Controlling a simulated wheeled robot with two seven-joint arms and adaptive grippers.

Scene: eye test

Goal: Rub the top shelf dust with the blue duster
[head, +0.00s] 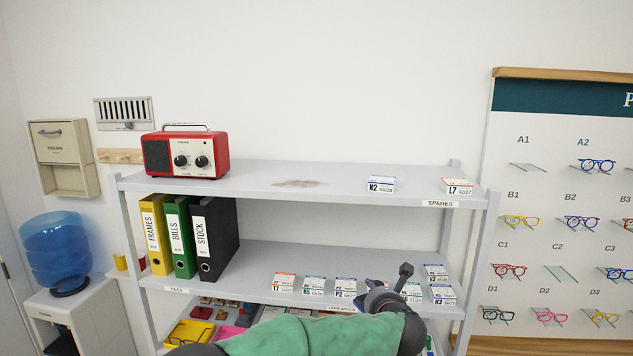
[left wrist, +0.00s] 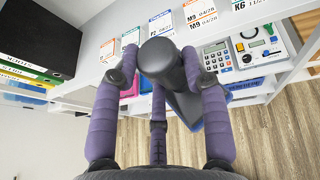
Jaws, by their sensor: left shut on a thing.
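The dust is a brown-grey smudge (head: 299,183) on the middle of the top shelf (head: 335,189). My left gripper (head: 386,288) is in front of the middle shelf's right part, below the top shelf and right of the dust. It is shut on the blue duster, whose dark grey handle end (head: 405,271) sticks up in the head view. In the left wrist view the thick grey handle (left wrist: 160,62) is between the purple fingers, and a dark blue part (left wrist: 185,108) shows below it. The rest of the duster is hidden. My right gripper is not in view.
A red radio (head: 185,154) stands at the top shelf's left end. Small boxes, N2 (head: 381,184) and L7 (head: 457,186), stand right of the dust. Binders (head: 213,238) and several small boxes (head: 312,286) fill parts of the middle shelf. Glasses hang on a board (head: 560,150) at right.

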